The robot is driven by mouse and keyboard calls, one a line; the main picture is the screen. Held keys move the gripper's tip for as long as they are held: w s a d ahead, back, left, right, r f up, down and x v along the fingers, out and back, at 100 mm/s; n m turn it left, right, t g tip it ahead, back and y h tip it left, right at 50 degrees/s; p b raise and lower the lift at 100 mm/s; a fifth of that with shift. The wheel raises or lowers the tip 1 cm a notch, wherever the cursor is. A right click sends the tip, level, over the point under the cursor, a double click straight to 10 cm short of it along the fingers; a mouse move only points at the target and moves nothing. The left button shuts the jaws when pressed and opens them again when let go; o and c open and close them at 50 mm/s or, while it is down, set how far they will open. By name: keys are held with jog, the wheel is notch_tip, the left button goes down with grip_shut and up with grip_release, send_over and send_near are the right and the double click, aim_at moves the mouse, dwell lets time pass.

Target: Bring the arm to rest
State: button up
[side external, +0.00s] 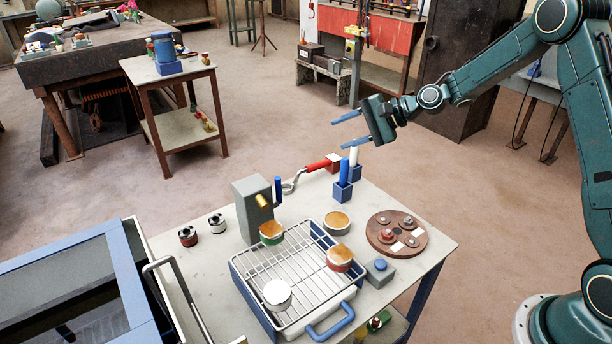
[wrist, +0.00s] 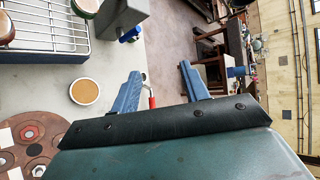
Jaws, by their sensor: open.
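My gripper (side external: 346,130) is open and empty, held in the air above the back of the small worktable (side external: 420,238). In the wrist view its two blue fingers (wrist: 163,85) are spread apart with nothing between them. My arm reaches in from the right in the side view. Below the gripper stand a blue marker and a white marker in blue holders (side external: 343,190). A red-handled tool (side external: 318,165) lies behind them near the table's back edge.
A wire rack on a blue tray (side external: 245,285) carries several round tins. A brown round plate (side external: 380,243) with small parts sits at right. A grey block (side external: 247,208) stands behind the rack. A blue-framed box (side external: 75,300) is at front left. Air around the gripper is clear.

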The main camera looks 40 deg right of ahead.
jog(key=s+a+r+n+g+h, duration=0.1)
jog(key=s+a+r+n+h, duration=0.1)
jog(key=s+r+n, duration=0.35)
jog(key=s+a+r+n+g+h, duration=0.1)
jog(key=s+a+r+n+h, duration=0.15)
jog(key=s+r, duration=0.6)
jog(key=s+d+f+n+h, duration=0.1)
jog(key=s+n, duration=0.1)
jog(key=s, duration=1)
jog(key=s+d+f+n+g+h, duration=0.1)
jog(key=s+n+h, duration=0.1)
jog(key=s, duration=1)
jog(key=shift+s+d+n, duration=0.35)
jog(key=shift+d+n, duration=0.05)
jog(key=shift+n, duration=0.4)
